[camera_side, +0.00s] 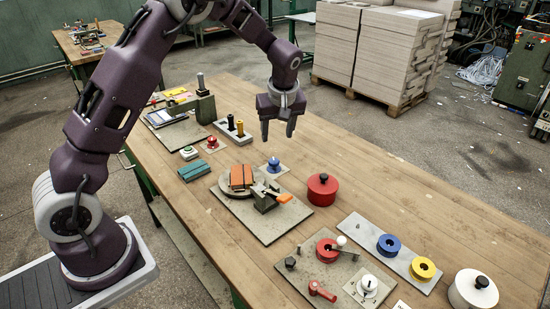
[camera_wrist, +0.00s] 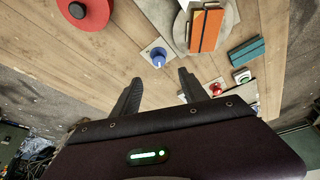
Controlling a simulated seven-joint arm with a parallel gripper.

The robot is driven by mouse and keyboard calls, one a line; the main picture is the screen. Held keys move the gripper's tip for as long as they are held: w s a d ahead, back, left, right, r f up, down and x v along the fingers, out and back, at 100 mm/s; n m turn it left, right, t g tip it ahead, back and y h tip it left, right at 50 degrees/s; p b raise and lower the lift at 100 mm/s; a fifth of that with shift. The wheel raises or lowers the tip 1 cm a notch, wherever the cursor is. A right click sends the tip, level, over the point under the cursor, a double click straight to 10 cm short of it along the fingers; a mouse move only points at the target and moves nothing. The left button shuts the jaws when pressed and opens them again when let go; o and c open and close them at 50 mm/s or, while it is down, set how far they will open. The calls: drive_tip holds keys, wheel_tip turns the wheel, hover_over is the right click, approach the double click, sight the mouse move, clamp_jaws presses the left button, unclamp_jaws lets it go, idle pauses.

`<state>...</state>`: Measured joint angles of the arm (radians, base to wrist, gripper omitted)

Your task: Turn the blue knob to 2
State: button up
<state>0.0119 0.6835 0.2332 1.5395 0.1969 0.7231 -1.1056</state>
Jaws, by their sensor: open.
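The blue knob (camera_side: 273,164) sits on a small light square plate on the wooden table, just behind the turntable board. It also shows in the wrist view (camera_wrist: 158,60), a little above the space between my fingertips. Any marks or numbers around the knob are too small to read. My gripper (camera_side: 278,137) is open and empty, with its fingers pointing down in the air above the knob's area. In the wrist view my gripper (camera_wrist: 157,78) shows both dark fingers spread apart, not touching the knob.
A red lidded pot (camera_side: 322,190) stands right of the knob. Red and green buttons (camera_side: 212,142) and a holder with upright pegs (camera_side: 240,128) are to the left. Bare wood lies behind the knob.

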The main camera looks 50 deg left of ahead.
sight(274, 161)
drive_tip(key=shift+n+g+y, duration=0.3)
drive_tip(key=shift+n+y, duration=0.2)
drive_tip(key=shift+n, duration=0.2)
drive_tip(key=x, duration=0.4)
drive_tip(key=w+x, duration=0.1)
drive_tip(key=x, duration=0.9)
drive_tip(key=shift+w+d, duration=0.25)
drive_tip(key=shift+w, duration=0.05)
drive_tip(key=shift+c, duration=0.3)
clamp_jaws()
